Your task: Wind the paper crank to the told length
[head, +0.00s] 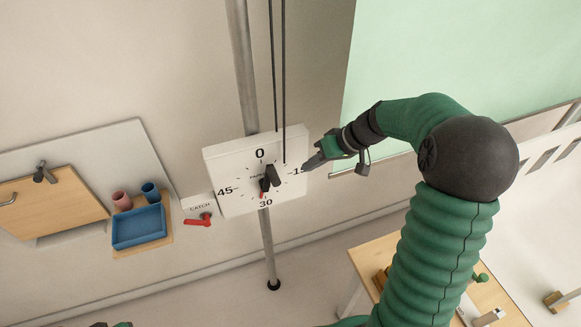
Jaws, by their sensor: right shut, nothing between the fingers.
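A white dial box (236,190) on a vertical pole carries the marks 0, 15, 30 and 45. A black crank knob (271,176) sits near its middle. No paper is recognisable. My left gripper's fingers do not show; only small dark and green bits show at the bottom left edge.
A red catch lever (199,220) on a white plate labelled CATCH adjoins the box at left. A blue tray (139,228) and two cups stand on a shelf farther left. Two dark cords (278,70) run above the box. A wooden table (378,252) stands at lower right.

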